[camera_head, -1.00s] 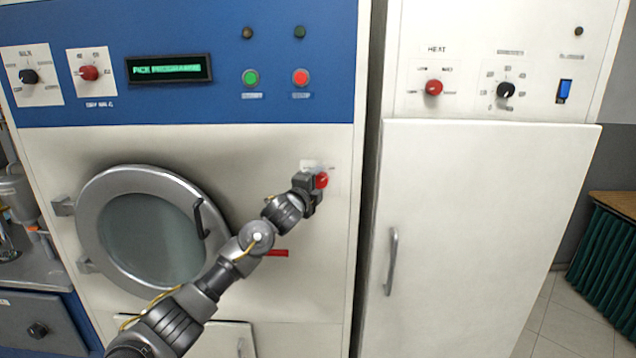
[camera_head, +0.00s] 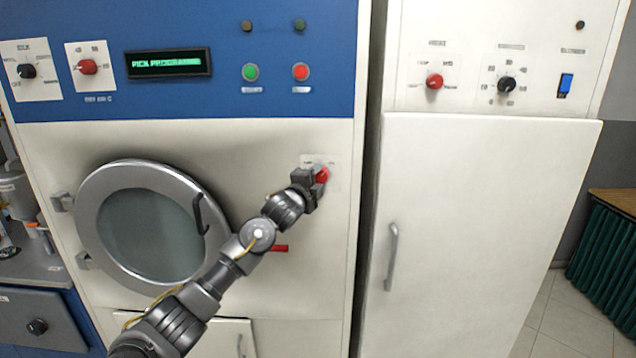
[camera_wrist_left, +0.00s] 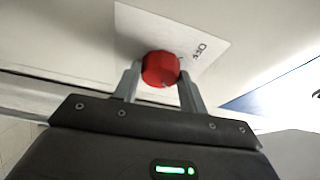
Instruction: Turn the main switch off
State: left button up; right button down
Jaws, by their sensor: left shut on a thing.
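The main switch is a red round knob (camera_head: 322,175) on a white label plate on the machine's cream front, right of the round door. My left gripper (camera_head: 313,181) is at the knob and partly covers it in the head view. In the left wrist view the red knob (camera_wrist_left: 160,69) sits between the two fingers of my left gripper (camera_wrist_left: 159,80), which is shut on it. The word OFF is readable on the plate (camera_wrist_left: 190,38); the rest of the plate's print is hidden or too small. My right gripper is not in view.
A blue panel above holds a lit display (camera_head: 168,63), knobs and buttons. A white cabinet (camera_head: 480,230) stands to the right.

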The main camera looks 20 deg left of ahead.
pick_arm(q)
jog(key=n+b, duration=0.1)
jog(key=n+t+b, duration=0.1)
jog(key=n+b, duration=0.1)
jog(key=shift+d+f, duration=0.1)
jog(key=shift+f, duration=0.3)
jog(key=n+t+y+b, duration=0.1)
jog(key=n, duration=0.2)
jog(key=n+b, duration=0.2)
jog(key=shift+d+f+n+t+y+b, duration=0.1)
jog(key=shift+n+t+y+b, duration=0.2)
jog(key=shift+n+t+y, duration=0.1)
jog(key=n+y+b, duration=0.1)
jog(key=n, duration=0.2)
jog(key=n+t+y+b, duration=0.1)
jog(key=n, duration=0.2)
jog(key=shift+d+y, duration=0.1)
jog(key=shift+y, duration=0.3)
jog(key=n+y+b, duration=0.1)
jog(key=n+y, duration=0.1)
jog(key=n, duration=0.2)
jog(key=shift+w+d, duration=0.1)
jog(key=shift+d, duration=0.05)
jog(key=shift+n+y, duration=0.7)
jog(key=shift+n, duration=0.9)
jog(key=o, duration=1)
jog(key=shift+c, duration=0.2)
